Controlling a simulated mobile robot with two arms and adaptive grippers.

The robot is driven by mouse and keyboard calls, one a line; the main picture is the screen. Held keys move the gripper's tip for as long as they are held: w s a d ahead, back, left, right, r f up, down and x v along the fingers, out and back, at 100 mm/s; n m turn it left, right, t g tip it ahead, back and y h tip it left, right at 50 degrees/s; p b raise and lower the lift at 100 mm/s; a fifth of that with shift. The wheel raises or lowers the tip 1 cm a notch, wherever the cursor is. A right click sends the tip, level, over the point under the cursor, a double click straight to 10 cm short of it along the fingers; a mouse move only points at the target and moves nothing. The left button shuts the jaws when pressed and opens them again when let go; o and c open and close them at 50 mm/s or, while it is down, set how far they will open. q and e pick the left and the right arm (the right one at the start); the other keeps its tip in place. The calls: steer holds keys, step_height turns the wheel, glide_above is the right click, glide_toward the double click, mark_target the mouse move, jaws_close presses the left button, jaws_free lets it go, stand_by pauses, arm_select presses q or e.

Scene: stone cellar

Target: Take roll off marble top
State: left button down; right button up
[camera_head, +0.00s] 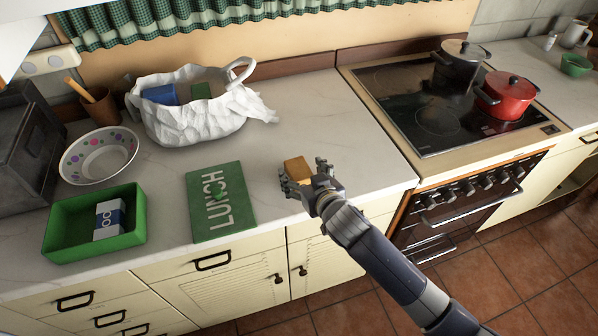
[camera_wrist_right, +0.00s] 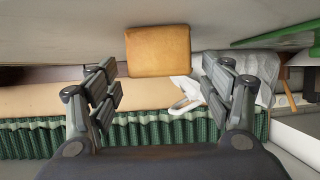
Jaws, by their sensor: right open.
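The roll (camera_head: 297,169) is a small golden-brown block on the white marble top (camera_head: 270,135), near its front edge and right of the green LUNCH board. My right gripper (camera_head: 309,181) is just in front of the roll with its fingers spread. In the right wrist view the roll (camera_wrist_right: 158,50) sits ahead, between and beyond the two open fingers of the right gripper (camera_wrist_right: 160,88). I see no clear contact between fingers and roll. My left gripper is not in view.
A green LUNCH board (camera_head: 221,201) lies left of the roll. A green box (camera_head: 66,236) holding a small carton, a dotted bowl (camera_head: 99,155) and a white bag (camera_head: 190,125) stand further left. The stove (camera_head: 430,110) with a red pot (camera_head: 505,97) is at the right.

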mark_target(301, 172)
steer(key=shift+p+x, duration=0.3)
steer(key=shift+x, duration=1.7)
steer(key=shift+f, duration=0.1)
steer(key=shift+s, duration=0.1)
steer(key=c, duration=1.1)
